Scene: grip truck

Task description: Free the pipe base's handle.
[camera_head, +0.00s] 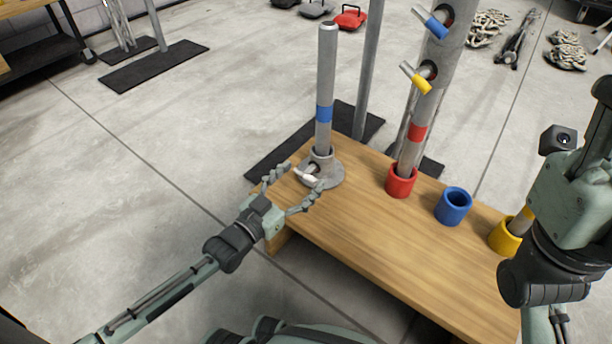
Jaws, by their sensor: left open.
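The pipe base (327,174) is a grey round flange at the far left end of the wooden table. A grey pipe (326,75) with a blue band stands upright in it. A white handle (304,174) sticks out from the base's left side. My left gripper (295,190) is open, its two fingers spread on either side of the handle, close to it. I cannot tell if a finger touches the handle. My right arm shows at the right edge; its fingers are not clearly visible.
The wooden table (385,243) holds a red cup (401,181) with a pipe, an empty blue cup (453,206) and a yellow cup (503,238). A thick grey post (447,50) with blue and yellow pegs rises behind. The table's front middle is clear.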

